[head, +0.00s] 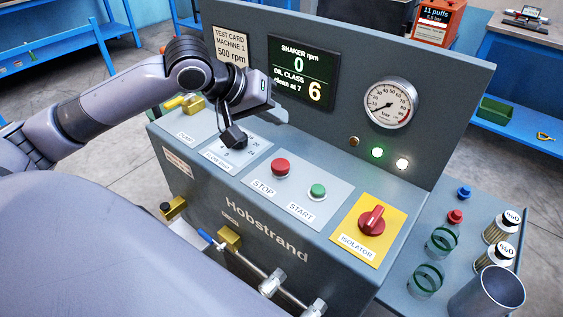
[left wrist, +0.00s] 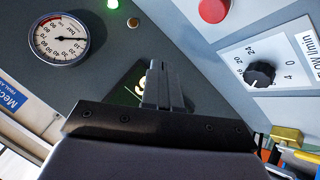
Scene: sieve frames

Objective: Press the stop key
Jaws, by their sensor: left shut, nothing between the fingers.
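The red STOP key (head: 280,167) is a round button on a pale plate on the machine's sloping top, left of the green START key (head: 317,191). It also shows at the top edge of the left wrist view (left wrist: 213,10), partly cut off. My left gripper (head: 283,114) is above the panel, in front of the display and a little behind the STOP key, apart from it. Its fingers are shut and empty, as the left wrist view also shows (left wrist: 164,84). My right gripper is out of view.
The red ISOLATOR switch (head: 372,219) is right of START. The black flow knob (left wrist: 260,75) is left of STOP. The upright back panel holds the display (head: 302,72), reading shaker 0 rpm, and a pressure gauge (head: 390,103). A green lamp (head: 377,153) is lit.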

